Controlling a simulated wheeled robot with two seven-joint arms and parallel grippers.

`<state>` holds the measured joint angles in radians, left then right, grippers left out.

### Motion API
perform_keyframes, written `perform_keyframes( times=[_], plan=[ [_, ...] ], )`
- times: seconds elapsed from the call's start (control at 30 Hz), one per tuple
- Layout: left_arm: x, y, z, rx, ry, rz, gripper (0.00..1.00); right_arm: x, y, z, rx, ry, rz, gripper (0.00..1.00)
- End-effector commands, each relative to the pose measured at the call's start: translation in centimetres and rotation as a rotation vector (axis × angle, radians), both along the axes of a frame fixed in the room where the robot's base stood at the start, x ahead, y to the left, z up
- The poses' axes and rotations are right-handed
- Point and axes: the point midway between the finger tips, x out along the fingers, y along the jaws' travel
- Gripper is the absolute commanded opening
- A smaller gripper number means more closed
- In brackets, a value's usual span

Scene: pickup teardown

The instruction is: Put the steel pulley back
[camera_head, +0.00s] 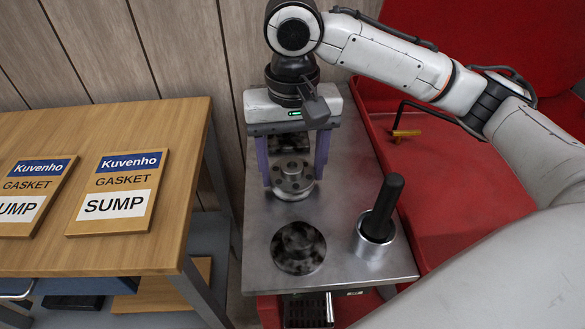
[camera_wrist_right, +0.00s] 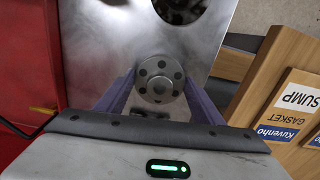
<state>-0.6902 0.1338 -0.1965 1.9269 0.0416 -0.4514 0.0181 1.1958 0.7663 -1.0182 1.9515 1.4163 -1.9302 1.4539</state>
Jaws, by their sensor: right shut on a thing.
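The steel pulley (camera_head: 292,184) is a round grey metal piece with a flange and a raised hub. My right gripper (camera_head: 292,172) points down with its two purple fingers shut on either side of the pulley. In the right wrist view the pulley (camera_wrist_right: 160,80) shows face-on with a ring of dark holes, between the fingers of the right gripper (camera_wrist_right: 158,90). It is over the metal bench top (camera_head: 340,150); I cannot tell whether it touches the top. My left gripper is not in view.
A dark mottled disc (camera_head: 298,248) lies on the bench top in front of the pulley. A steel cup (camera_head: 372,243) holding a black-handled tool (camera_head: 384,205) stands to its right. A wooden table (camera_head: 60,130) with gasket boxes (camera_head: 118,190) is left. A red surface (camera_head: 440,170) is right.

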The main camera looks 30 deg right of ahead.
Motion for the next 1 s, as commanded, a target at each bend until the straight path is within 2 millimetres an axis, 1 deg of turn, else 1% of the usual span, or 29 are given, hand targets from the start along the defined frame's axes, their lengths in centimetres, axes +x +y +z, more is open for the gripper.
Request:
perform_keyframes(
  times=[0.03, 0.37, 0.4, 0.47, 0.5, 0.83, 0.97, 1.0],
  plan=[
    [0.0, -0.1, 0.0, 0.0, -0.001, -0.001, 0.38, 0.0, 0.0, -0.3, 0.0, -0.002, 0.0, 0.21],
    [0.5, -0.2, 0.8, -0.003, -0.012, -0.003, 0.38, 0.0, 0.0, -0.4, 0.001, 0.0, 0.001, 0.21],
    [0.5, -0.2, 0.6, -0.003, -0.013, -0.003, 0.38, 0.0, 0.0, -0.5, 0.0, 0.0, 0.001, 0.68],
    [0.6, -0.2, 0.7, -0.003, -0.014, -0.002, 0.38, 0.0, 0.0, -0.5, 0.0, 0.0, 0.001, 0.78],
    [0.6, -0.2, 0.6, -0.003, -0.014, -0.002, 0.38, 0.0, 0.0, -0.5, 0.0, 0.0, 0.001, 0.8],
    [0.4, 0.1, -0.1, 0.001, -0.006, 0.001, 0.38, 0.0, 0.0, -0.3, 0.0, -0.003, 0.001, 0.8],
    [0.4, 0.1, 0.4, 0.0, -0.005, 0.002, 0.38, 0.1, 0.0, 1.6, 0.002, -0.004, 0.002, 0.8],
    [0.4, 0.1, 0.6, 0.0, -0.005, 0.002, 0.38, 0.1, 0.0, 2.3, 0.001, -0.005, 0.002, 0.8]
  ],
)
